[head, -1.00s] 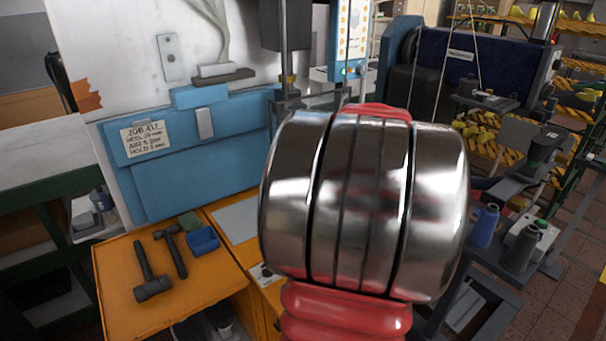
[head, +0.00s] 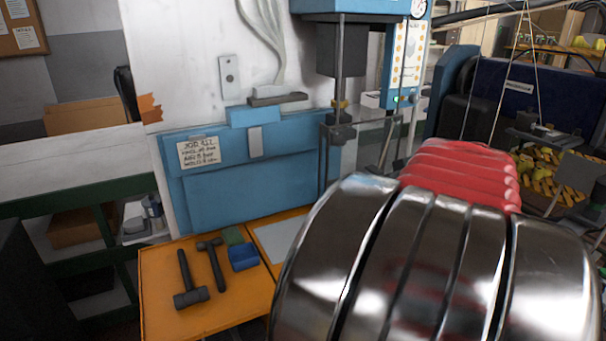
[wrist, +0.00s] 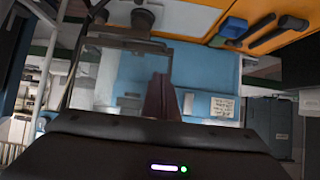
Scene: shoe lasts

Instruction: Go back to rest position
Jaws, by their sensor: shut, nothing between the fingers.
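My gripper (wrist: 160,82) shows in the wrist view as a dark reddish pair of fingers close together above the dark wrist housing. It is shut and holds nothing. Behind it, the wrist view shows a blue panel and the orange bench, turned upside down. In the head view my arm, with its polished metal rings and red bellows, fills the lower right, and my gripper does not show there.
An orange bench top (head: 155,275) carries two dark hammers (head: 213,265), a blue tray (head: 243,258) and a green block (head: 232,235). A machine column (head: 341,70) stands close behind my arm. Green-framed shelving (head: 60,205) is at left.

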